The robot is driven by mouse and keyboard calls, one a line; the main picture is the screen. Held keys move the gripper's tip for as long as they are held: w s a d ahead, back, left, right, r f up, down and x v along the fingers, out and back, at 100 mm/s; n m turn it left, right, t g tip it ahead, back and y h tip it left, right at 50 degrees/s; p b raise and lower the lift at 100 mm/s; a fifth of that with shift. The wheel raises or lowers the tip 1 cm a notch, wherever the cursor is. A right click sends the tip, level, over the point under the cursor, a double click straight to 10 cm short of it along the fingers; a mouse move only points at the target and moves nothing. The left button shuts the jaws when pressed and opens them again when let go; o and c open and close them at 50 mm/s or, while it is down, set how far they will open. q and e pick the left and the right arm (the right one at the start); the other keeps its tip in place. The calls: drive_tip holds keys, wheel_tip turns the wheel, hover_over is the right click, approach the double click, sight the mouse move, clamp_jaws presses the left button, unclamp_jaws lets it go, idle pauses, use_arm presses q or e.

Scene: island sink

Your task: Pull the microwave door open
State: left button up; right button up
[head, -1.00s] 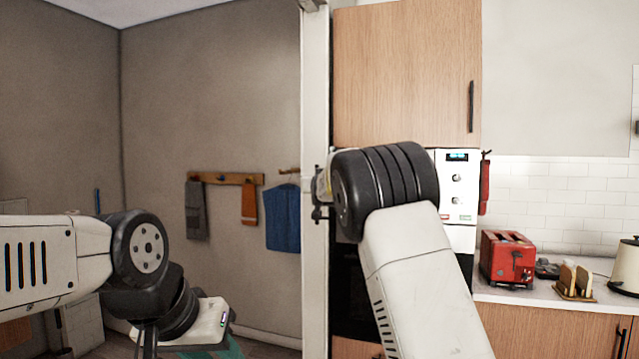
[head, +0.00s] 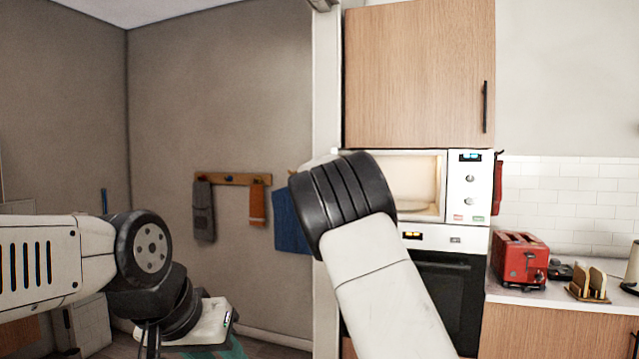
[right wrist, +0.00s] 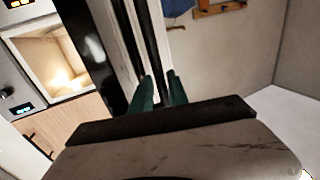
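The microwave (head: 418,186) is built into the tall unit right of centre in the head view; its lit, empty cavity shows, so the door stands open. In the right wrist view the cavity (right wrist: 62,62) is at upper left. The open door (right wrist: 92,45) shows edge-on beside it, with a dark bar handle (right wrist: 153,45). My right gripper (right wrist: 163,92) has its green fingers on either side of this handle, seemingly closed on it. In the head view my right wrist hides the door and fingers. My left gripper (head: 230,346) is low at left, far from the microwave, its fingers partly cut off.
An oven (head: 450,285) sits below the microwave and a wooden cupboard (head: 418,75) above. A red toaster (head: 519,259) and a toast rack (head: 589,284) stand on the counter at right. Towels (head: 204,210) hang on the wall at left.

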drive_tip(key=s, duration=0.8)
drive_tip(key=shift+w, duration=0.1)
